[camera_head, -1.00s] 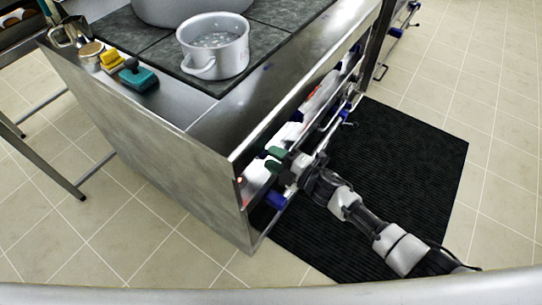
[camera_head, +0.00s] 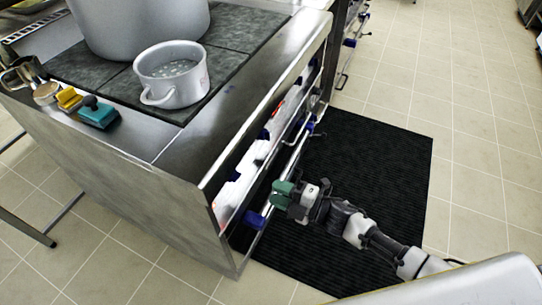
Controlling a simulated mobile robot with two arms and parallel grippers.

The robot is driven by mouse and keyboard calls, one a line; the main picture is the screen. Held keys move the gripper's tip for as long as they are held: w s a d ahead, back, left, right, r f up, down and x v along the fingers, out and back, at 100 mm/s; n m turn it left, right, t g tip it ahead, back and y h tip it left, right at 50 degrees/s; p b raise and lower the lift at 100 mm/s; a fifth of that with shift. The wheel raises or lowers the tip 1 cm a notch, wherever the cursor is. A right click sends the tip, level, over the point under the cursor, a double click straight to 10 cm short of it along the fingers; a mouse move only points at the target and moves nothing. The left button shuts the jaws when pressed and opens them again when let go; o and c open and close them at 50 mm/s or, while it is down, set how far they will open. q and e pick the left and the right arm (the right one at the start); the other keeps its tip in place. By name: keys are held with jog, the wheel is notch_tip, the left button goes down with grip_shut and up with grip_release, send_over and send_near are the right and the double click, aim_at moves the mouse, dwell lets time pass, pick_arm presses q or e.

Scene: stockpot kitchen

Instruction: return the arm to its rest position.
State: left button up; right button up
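My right arm reaches in from the lower right in the head view, over the black mat. My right gripper (camera_head: 282,194), with green fingers, is close to the front of the stove unit, near the rail and a blue knob (camera_head: 254,219). I cannot tell whether it touches them, and its fingers are too small to show whether they are apart. My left gripper is out of the picture.
The stove unit (camera_head: 150,190) has a small pot (camera_head: 190,92) and a large stockpot (camera_head: 112,30) on top. A teal-handled sponge (camera_head: 99,114) and a yellow one (camera_head: 68,100) lie at its left. A black ribbed mat (camera_head: 375,165) lies in front; tiled floor is clear at right.

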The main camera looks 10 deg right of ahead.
jog(key=s+d+f+m+h+p, duration=0.25)
jog(key=d+f+m+h, duration=0.2)
jog(key=f, duration=0.25)
jog(key=s+d+f+m+h+p, duration=0.1)
jog(key=s+d+f+m+h, duration=0.3)
jog(key=f, duration=0.3)
jog(key=s+d+f+m+h+p, duration=0.1)
jog(key=s+d+f+m+h, duration=0.2)
jog(key=f+m, duration=0.35)
jog(key=s+d+f+m+g+h+p, duration=0.1)
jog(key=s+f+m+g, duration=0.2)
jog(key=s, duration=1.1)
jog(key=s+f+m+g+h+p, duration=0.1)
jog(key=s+f+m+g, duration=0.3)
jog(key=s, duration=1.1)
notch_tip(320, 180, down, 4)
jog(key=g+h, duration=0.1)
jog(key=g, duration=0.1)
jog(key=shift+s+d+g+p, duration=0.3)
jog(key=shift+d+p, duration=0.05)
jog(key=shift+d, duration=0.05)
jog(key=shift+f, duration=0.1)
